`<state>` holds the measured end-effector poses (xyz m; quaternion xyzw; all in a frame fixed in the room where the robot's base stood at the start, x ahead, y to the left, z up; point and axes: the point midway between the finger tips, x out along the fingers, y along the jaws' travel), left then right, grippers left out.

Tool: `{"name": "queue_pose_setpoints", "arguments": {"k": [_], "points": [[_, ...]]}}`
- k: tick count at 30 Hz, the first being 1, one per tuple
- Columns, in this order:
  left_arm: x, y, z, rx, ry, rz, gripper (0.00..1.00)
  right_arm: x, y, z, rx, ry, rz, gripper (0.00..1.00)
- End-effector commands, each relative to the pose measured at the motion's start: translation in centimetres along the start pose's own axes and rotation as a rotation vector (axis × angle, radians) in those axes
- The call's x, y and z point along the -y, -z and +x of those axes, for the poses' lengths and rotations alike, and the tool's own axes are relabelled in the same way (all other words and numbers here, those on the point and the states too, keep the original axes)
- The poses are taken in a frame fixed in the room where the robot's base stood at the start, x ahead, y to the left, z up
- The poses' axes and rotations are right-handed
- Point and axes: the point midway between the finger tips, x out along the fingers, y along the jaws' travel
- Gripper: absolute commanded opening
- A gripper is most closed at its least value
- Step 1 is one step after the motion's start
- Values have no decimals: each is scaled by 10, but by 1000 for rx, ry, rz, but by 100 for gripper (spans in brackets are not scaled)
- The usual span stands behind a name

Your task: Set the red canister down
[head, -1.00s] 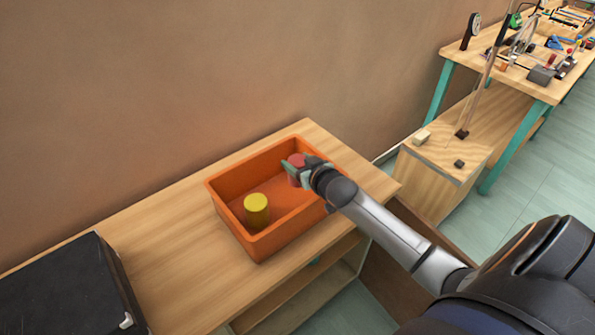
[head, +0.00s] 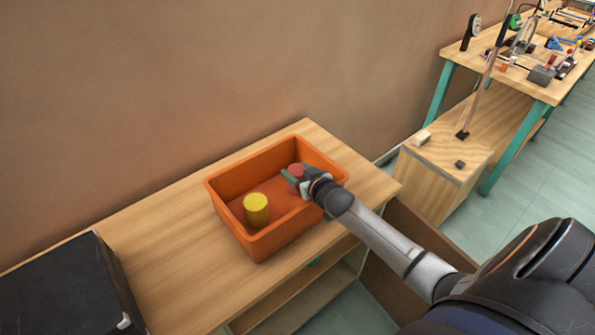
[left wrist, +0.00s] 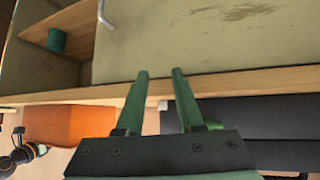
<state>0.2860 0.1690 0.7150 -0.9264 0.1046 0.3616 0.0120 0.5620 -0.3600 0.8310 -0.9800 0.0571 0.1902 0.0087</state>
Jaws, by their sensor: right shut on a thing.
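The red canister (head: 296,171) is inside the right part of the orange bin in the head view, and my right gripper (head: 297,178) is shut on it. Only its top and a bit of its side show; the gripper hides the rest. I cannot tell whether its base touches the bin floor. A yellow canister (head: 257,210) stands upright in the left part of the orange bin (head: 262,247). My left gripper (left wrist: 160,75) shows in the left wrist view with its two fingers apart and nothing between them.
The bin stands on a wooden bench (head: 165,240) against the brown wall. A black case (head: 70,290) lies on the bench at left. A wooden block stand (head: 445,160) and a cluttered teal-legged table (head: 500,65) are at right. The bench between case and bin is clear.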

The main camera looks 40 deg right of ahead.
Motion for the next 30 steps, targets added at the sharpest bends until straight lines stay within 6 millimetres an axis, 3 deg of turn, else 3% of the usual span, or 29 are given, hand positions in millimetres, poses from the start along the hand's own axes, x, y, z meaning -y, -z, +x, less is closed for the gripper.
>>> {"name": "queue_pose_setpoints", "arguments": {"k": [2,3,10,18,23,30], "points": [[0,0,0,0,0,0,36,0,-6,0,11,0,5,4],[0,0,0,0,0,0,36,0,-7,0,14,-1,5,65],[0,-1,0,0,0,0,36,0,-10,0,20,-1,7,91],[0,0,0,1,0,0,36,1,-12,-1,25,-1,8,93],[0,7,-6,1,0,0,36,0,3,-7,23,-1,6,93],[-1,10,-9,0,0,0,36,1,2,-47,19,0,5,93]]}}
